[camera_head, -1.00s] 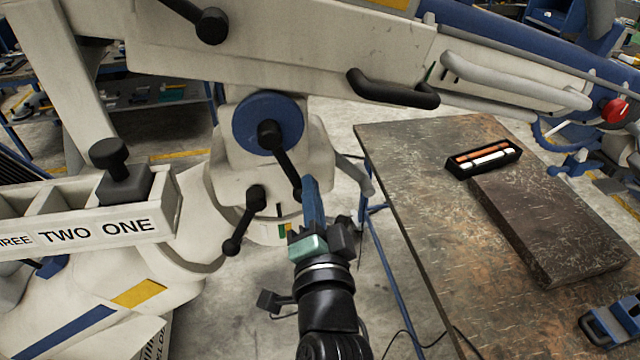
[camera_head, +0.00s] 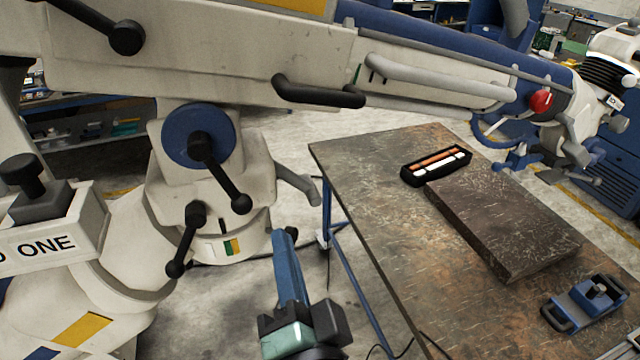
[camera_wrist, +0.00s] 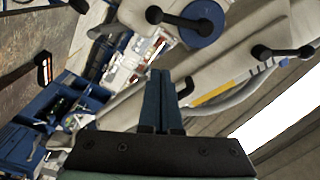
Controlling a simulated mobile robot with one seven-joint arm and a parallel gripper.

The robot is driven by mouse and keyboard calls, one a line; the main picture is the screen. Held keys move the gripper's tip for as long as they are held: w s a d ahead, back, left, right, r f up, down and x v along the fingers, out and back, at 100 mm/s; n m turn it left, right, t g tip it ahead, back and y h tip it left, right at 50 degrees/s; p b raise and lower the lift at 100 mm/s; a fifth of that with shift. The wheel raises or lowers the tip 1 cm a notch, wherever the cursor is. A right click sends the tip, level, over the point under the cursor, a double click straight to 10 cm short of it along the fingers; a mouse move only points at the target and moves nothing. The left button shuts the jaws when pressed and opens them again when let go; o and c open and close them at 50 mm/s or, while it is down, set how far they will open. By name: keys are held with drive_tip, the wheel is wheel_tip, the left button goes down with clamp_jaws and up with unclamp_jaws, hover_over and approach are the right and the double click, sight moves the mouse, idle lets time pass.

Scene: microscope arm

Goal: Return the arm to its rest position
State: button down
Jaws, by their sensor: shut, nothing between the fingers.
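The microscope arm (camera_head: 230,60) is a large white beam across the top of the head view, with black handles and a blue section at its right. Its joint with a blue disc (camera_head: 190,137) and black levers sits at left. My gripper (camera_head: 285,238) is at the lower middle, in front of the floor and just right of the joint's base, its blue fingers together and empty. In the head view it touches nothing that I can see. The wrist view shows the shut fingers (camera_wrist: 161,100) at its middle, with a blue disc (camera_wrist: 200,22) and levers beyond.
A worn table (camera_head: 375,235) stands at right, with a dark slab (camera_head: 505,225), a black tray (camera_head: 412,176) of rods and a blue clamp-like device (camera_head: 590,303). A labelled white box (camera_head: 50,240) is at left. Floor shows between joint and table.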

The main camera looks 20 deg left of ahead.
drive_tip(key=w+d+r+n+t+h+b, duration=0.1)
drive_tip(key=w+d+r+n+t+h, duration=0.15)
drive_tip(key=r, duration=0.65)
drive_tip(key=w+d+r+n+t+h, duration=0.15)
drive_tip(key=d+r+t, duration=0.25)
drive_tip(key=r, duration=0.5)
drive_tip(key=s+d+r+n+t+h, duration=0.1)
drive_tip(key=s+d+r+t+h, duration=0.1)
drive_tip(key=r, duration=0.5)
drive_tip(key=s+d+r+n+t+h, duration=0.1)
drive_tip(key=s+d+r+t+h, duration=0.1)
drive_tip(key=r, duration=0.4)
drive_tip(key=shift+s+d+r+t+h, duration=0.4)
drive_tip(key=shift+s+d+h, duration=0.3)
drive_tip(key=shift+s, duration=0.35)
